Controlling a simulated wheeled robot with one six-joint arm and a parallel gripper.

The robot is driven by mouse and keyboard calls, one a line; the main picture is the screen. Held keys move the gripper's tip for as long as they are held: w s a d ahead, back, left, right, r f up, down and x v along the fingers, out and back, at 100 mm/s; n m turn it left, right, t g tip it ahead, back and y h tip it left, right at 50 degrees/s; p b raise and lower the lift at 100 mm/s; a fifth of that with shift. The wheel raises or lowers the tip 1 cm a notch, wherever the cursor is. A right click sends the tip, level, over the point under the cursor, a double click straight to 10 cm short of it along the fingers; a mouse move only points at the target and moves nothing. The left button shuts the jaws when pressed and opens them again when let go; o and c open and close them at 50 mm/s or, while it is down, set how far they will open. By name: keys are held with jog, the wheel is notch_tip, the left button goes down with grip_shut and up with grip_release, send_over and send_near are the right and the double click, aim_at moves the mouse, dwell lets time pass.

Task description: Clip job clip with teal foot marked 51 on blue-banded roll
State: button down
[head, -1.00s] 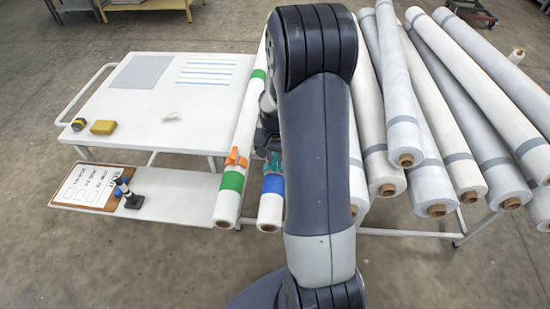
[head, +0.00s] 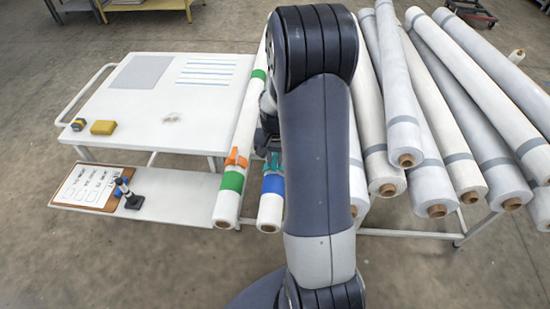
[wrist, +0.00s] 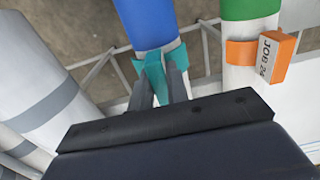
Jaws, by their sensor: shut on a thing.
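The blue-banded roll (head: 270,209) lies beside the green-banded roll (head: 227,204), its blue band near the front end. In the wrist view the blue band (wrist: 146,22) fills the top middle. The teal clip (wrist: 152,73) is between the fingers of my gripper (wrist: 163,90), against the blue-banded roll at the band's edge. In the head view the teal clip (head: 275,162) shows at the band's back edge, partly behind my arm. Its number is not visible. I cannot tell whether it grips the roll fully.
An orange clip (head: 236,158) reading JOB 24 in the wrist view (wrist: 262,56) sits on the green-banded roll. Several grey-banded rolls (head: 437,211) lie at right. A white cart (head: 140,128) at left holds a yellow block (head: 103,127); a clipboard (head: 88,187) lies on the lower shelf.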

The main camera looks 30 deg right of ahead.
jog(key=shift+f+b, duration=0.45)
jog(key=shift+f, duration=0.15)
dwell(0.7)
jog(key=c, duration=0.8)
grip_release()
jog(key=shift+r, duration=0.15)
jog(key=shift+r+p, duration=2.5)
jog(key=shift+r, duration=0.9)
